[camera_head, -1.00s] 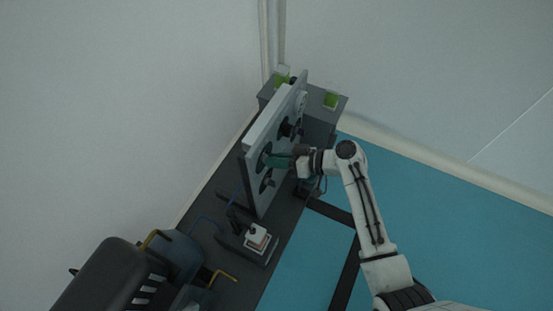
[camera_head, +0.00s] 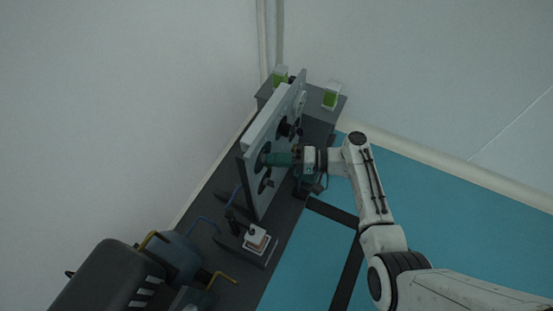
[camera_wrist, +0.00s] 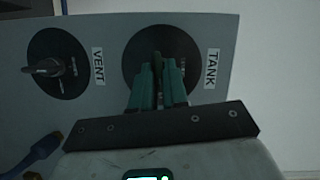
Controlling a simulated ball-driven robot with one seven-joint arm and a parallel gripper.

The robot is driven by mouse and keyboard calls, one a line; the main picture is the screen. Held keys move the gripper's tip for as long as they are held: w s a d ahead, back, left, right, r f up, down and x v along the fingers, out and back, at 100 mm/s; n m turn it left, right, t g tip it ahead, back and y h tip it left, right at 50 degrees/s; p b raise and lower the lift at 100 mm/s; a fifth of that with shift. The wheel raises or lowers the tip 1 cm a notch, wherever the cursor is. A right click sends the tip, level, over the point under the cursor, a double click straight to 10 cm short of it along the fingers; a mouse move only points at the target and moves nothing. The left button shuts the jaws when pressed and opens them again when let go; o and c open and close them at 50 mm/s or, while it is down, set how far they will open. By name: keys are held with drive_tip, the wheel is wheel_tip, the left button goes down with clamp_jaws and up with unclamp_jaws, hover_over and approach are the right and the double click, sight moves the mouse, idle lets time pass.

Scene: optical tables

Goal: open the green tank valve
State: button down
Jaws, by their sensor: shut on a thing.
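The tank valve is a round dark dial (camera_wrist: 188,50) beside the TANK label (camera_wrist: 212,68) on an upright grey panel (camera_head: 249,170). Its knob (camera_wrist: 158,62) is mostly hidden behind my fingers, so its colour and angle are hard to tell. My gripper (camera_wrist: 157,85) has green fingers and is shut on the knob, facing the panel. In the head view my gripper (camera_head: 270,158) reaches the panel from the right, with the fingertips at the dial.
A vent dial (camera_wrist: 58,65) with its own knob is left of the tank dial in the wrist view. A small device (camera_head: 256,240) sits on the dark table.

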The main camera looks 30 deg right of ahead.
drive_tip(key=shift+f+m+y, duration=0.15)
drive_tip(key=shift+m+y, duration=0.15)
drive_tip(key=shift+m, duration=0.6)
drive_tip(key=c, duration=1.2)
unclamp_jaws()
drive_tip(key=shift+c, duration=0.2)
drive_tip(key=v, duration=1.1)
drive_tip(key=shift+f+p, duration=0.15)
drive_tip(key=shift+p, duration=0.25)
